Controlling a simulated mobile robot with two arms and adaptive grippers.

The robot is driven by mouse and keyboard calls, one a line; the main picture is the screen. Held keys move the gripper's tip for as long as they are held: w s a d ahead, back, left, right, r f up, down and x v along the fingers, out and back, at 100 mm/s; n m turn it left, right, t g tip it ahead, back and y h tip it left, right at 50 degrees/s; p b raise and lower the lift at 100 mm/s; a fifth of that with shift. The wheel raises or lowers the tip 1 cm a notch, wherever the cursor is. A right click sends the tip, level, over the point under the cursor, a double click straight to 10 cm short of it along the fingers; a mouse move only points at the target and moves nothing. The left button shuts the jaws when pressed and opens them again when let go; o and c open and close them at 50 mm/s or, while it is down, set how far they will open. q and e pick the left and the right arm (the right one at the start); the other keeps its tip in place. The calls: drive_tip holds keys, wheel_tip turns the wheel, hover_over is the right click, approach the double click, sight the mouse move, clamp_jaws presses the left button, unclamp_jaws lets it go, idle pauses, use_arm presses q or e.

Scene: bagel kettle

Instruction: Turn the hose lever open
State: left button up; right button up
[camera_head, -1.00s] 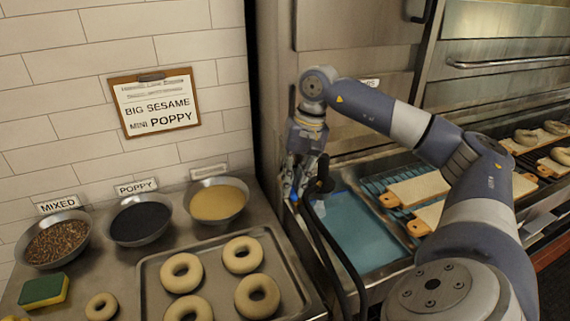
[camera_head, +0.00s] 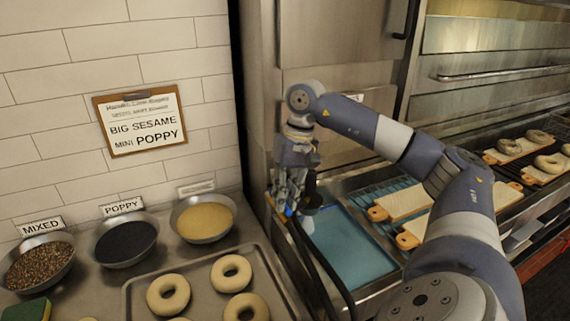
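The black hose (camera_head: 328,275) rises from the lower edge to a dark head at my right gripper, beside the blue water basin (camera_head: 352,250). My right gripper (camera_head: 290,208) points down at the hose's upper end, by the left edge of the basin. A small blue part (camera_head: 289,212) shows at its fingertips; I cannot tell whether this is the hose lever. The fingers overlap the dark hose head, so whether they are shut on anything is unclear. My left gripper is not in view.
A tray (camera_head: 135,284) of bagels and bowls of mixed seeds (camera_head: 40,263), poppy (camera_head: 126,240) and sesame (camera_head: 203,218) stand at left. Bagel boards (camera_head: 405,202) lie on a rack right of the basin. A tall steel cabinet (camera_head: 330,50) stands behind the gripper.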

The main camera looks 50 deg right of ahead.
drive_tip(key=o, duration=0.3)
drive_tip(key=shift+r, duration=0.1)
drive_tip(key=shift+s+d+r, duration=0.15)
drive_tip(key=shift+d+r, duration=0.25)
drive_tip(key=shift+r, duration=1.55)
drive_tip(key=shift+s+d+r, duration=0.2)
drive_tip(key=shift+d+r, duration=0.15)
drive_tip(key=shift+r, duration=1.55)
drive_tip(key=shift+s+d+r, duration=0.15)
drive_tip(key=shift+d+r, duration=0.25)
drive_tip(key=shift+r, duration=1.55)
